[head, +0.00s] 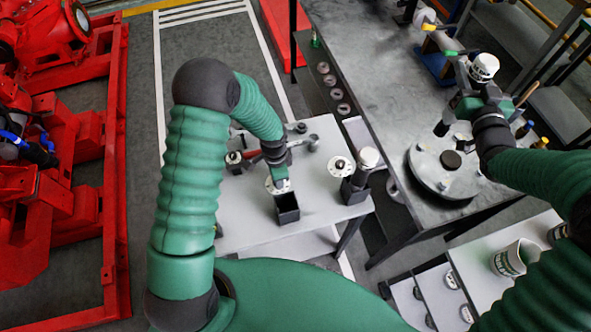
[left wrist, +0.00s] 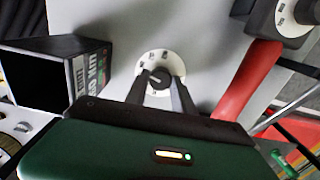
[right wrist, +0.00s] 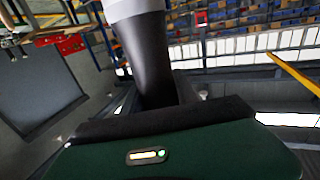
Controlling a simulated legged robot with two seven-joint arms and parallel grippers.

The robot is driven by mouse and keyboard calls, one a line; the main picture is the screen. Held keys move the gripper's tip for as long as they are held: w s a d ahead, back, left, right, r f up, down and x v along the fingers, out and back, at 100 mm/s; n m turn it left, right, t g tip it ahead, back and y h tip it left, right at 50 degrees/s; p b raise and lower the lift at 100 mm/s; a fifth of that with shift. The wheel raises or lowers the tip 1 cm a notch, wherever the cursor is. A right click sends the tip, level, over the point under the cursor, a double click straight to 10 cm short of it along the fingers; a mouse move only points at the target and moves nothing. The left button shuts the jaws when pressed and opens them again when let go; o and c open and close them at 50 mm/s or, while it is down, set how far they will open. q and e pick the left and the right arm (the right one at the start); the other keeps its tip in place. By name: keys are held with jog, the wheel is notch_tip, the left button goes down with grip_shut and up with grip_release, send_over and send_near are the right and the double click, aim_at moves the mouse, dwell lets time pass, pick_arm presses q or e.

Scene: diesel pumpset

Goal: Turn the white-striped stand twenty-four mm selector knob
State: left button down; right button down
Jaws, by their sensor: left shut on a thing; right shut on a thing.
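A selector knob (left wrist: 157,77) with a round white dial and dark marks stands on the grey table, upper middle in the left wrist view. The white dial (head: 277,186) also shows in the head view. My left gripper (left wrist: 155,90) reaches it from above, its two dark fingers shut on the knob at the dial's middle. I cannot make out a white stripe on its stand. My right gripper (head: 468,104) is over the dark bench, shut on a black cylindrical thing (right wrist: 147,55) with a white end. The fingertips are partly hidden in the right wrist view.
An open black box (head: 288,214) stands close in front of the knob. Another white dial (head: 340,166) and a white-capped black holder (head: 357,186) are to its right. A red-handled thing (left wrist: 248,80) lies near the knob. A round plate (head: 445,180) sits on the dark bench.

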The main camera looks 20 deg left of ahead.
pick_arm(q)
jog(key=shift+w+r, duration=0.1)
jog(key=shift+w, duration=0.15)
jog(key=c, duration=1.3)
grip_release()
jog(key=shift+c, duration=0.2)
jog(key=shift+o, duration=1.4)
jog(key=shift+d, duration=0.1)
jog(key=shift+s, duration=0.1)
jog(key=shift+r, duration=0.4)
notch_tip(320, 180, up, 11)
jog(key=shift+f, duration=0.1)
